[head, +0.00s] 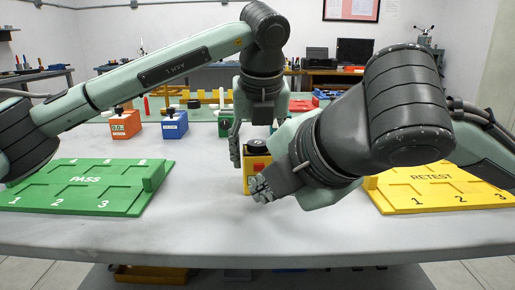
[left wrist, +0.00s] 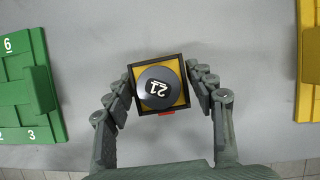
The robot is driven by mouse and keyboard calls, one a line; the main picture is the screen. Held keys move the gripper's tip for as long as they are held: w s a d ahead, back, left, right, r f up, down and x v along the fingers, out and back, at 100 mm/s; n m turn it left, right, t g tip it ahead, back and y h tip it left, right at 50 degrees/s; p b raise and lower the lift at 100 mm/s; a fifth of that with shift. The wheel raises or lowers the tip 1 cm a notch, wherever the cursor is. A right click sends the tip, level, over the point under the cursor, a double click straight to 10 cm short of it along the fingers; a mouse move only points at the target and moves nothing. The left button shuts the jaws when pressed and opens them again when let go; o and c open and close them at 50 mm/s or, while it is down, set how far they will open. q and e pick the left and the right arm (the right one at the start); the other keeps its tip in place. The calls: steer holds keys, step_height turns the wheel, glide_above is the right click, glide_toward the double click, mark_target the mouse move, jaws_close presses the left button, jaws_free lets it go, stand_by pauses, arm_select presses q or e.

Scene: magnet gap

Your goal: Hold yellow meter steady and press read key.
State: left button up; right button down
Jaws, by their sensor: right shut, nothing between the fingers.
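The yellow meter (head: 248,178) stands upright at the middle of the table. My right gripper (head: 260,188) is shut and empty, low before the meter's front, and covers part of that face. I cannot tell whether it touches.
A green PASS tray (head: 85,203) lies at left and a yellow RETEST tray (head: 420,207) at right. An orange box (head: 125,126) and a blue box (head: 174,126) stand behind at left. The front table strip is clear.

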arm_select(q)
steer(key=shift+o, duration=1.3)
steer(key=shift+r, duration=0.1)
